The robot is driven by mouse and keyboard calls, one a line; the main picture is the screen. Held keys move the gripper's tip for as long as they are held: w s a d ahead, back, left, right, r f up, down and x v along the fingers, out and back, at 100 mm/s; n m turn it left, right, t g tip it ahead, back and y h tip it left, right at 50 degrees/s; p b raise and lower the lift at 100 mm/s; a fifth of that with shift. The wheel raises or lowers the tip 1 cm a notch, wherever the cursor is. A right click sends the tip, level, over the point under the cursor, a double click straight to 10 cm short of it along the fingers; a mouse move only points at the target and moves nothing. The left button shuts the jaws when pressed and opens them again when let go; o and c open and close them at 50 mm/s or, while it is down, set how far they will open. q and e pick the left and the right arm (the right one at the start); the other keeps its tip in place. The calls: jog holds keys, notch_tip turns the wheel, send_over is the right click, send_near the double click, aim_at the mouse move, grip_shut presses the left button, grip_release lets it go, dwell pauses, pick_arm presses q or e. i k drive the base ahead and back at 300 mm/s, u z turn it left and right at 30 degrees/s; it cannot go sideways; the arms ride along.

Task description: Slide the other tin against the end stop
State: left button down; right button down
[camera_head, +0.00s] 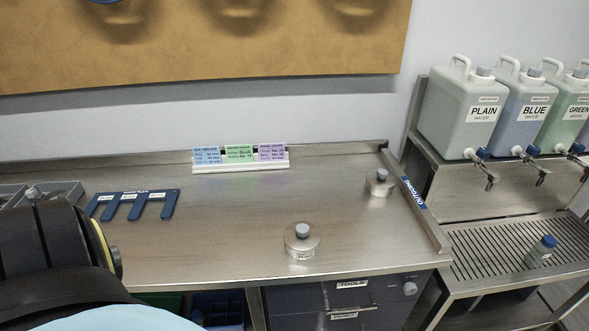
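Two round metal tins with grey knobs stand on the steel counter (225,225). One tin (303,246) is near the front edge, right of the middle, with a small label on its front. The other tin (378,188) is at the back right, close to the raised end stop (421,212) that carries a blue "OUTGOING" label. I cannot tell whether that tin touches the stop. Neither of my grippers shows in the head view. A dark arm part of mine fills the lower left.
A blue pronged rack (135,205) lies at the left of the counter. A holder with three coloured cards (240,158) stands at the back. Water jugs (465,110) stand on a shelf at right. The counter between the tins is clear.

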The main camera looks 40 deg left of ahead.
aim_at(293, 255)
jog(key=k, duration=0.35)
jog(key=u, duration=1.2)
jog(key=i, duration=0.5)
jog(key=z, duration=0.05)
jog(key=k, duration=0.5)
jog(key=z, duration=0.45)
